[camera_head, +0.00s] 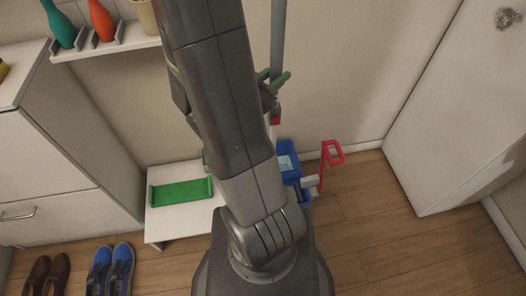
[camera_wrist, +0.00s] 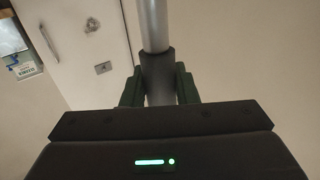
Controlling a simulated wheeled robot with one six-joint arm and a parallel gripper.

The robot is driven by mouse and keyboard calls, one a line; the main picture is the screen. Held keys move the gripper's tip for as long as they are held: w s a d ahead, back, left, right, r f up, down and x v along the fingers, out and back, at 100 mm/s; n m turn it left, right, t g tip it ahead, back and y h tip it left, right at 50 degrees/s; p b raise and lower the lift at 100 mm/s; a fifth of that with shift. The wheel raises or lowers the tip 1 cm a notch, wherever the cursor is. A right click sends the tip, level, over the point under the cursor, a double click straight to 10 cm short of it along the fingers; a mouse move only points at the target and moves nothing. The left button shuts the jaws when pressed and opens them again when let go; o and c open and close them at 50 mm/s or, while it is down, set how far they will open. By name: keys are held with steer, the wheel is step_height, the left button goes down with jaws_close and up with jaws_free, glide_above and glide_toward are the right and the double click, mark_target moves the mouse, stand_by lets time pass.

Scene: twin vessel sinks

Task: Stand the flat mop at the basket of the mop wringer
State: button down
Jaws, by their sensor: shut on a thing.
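The flat mop shows as an upright grey pole (camera_head: 278,40) against the wall. In the wrist view, the mop pole (camera_wrist: 153,25) rises between the green fingers of my gripper (camera_wrist: 158,85). My gripper (camera_head: 274,82) is shut on the pole at a dark sleeve. A small red part shows just below the gripper in the head view. The mop's lower end and head are hidden behind my arm. The mop wringer (camera_head: 289,153) is a blue bucket on the floor by the wall, with a red lever handle (camera_head: 331,156) on its right. My arm covers its left side, and I cannot tell whether the mop touches its basket.
A low white bench (camera_head: 165,225) with a green tray (camera_head: 180,192) stands left of the wringer. Blue shoes (camera_head: 110,268) and brown shoes (camera_head: 48,272) lie front left. A white cabinet (camera_head: 455,110) stands at right. Wooden floor is clear between wringer and cabinet.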

steer(key=shift+f, duration=0.25)
steer(key=c, duration=1.1)
jaws_free()
steer(key=shift+o, duration=0.2)
steer(key=v, duration=1.4)
steer(key=shift+w+d, duration=0.15)
steer(key=shift+w, duration=0.05)
steer(key=shift+x, duration=6.65)
steer(key=shift+s+d, duration=0.1)
